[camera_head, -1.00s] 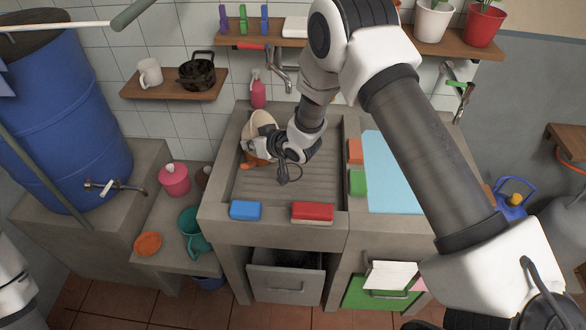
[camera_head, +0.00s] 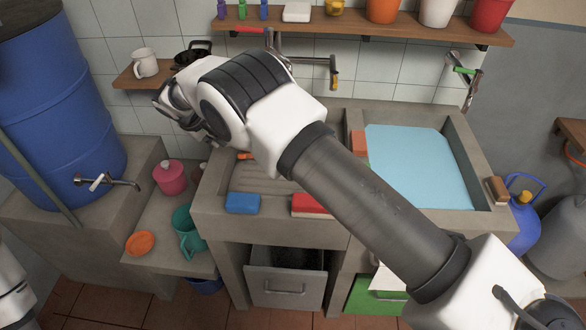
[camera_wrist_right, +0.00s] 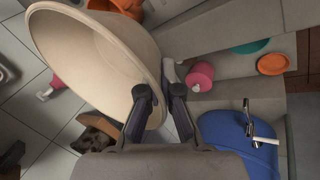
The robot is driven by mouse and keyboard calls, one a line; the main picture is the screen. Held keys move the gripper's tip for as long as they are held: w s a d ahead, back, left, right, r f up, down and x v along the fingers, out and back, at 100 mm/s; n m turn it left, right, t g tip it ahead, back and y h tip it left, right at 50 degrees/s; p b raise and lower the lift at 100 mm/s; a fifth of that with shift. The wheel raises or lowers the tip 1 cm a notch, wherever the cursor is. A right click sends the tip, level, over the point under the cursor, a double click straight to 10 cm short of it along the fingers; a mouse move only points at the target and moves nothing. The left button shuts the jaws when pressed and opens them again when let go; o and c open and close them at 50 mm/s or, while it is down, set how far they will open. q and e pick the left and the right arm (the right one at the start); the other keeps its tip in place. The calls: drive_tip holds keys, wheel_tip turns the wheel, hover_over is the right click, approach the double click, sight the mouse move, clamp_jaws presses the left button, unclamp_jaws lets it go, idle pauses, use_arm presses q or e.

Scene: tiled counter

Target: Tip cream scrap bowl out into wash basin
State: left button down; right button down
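The cream scrap bowl (camera_wrist_right: 85,60) is large and close in the right wrist view, tilted, with its open side facing left. One finger of my right gripper (camera_wrist_right: 157,84) is inside its rim and the other outside, so the gripper is shut on its wall. In the head view the right gripper (camera_head: 172,108) is high at the left, in front of the shelf pot; the bowl is hidden there. The stone basin unit has a ribbed left part (camera_head: 275,182) and a right part with light blue water (camera_head: 415,165). A small orange piece (camera_head: 245,156) shows in the ribbed part.
A blue sponge (camera_head: 242,203) and red sponge (camera_head: 310,204) lie on the front rim. A black pot (camera_head: 193,52) and white mug (camera_head: 145,63) stand on the shelf. A blue barrel (camera_head: 60,110), pink pot (camera_head: 170,178) and teal jug (camera_head: 187,232) are at the left.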

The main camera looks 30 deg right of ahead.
drive_tip(key=shift+r+p, duration=1.75)
drive_tip(key=shift+r, duration=0.9)
drive_tip(key=shift+f, duration=0.1)
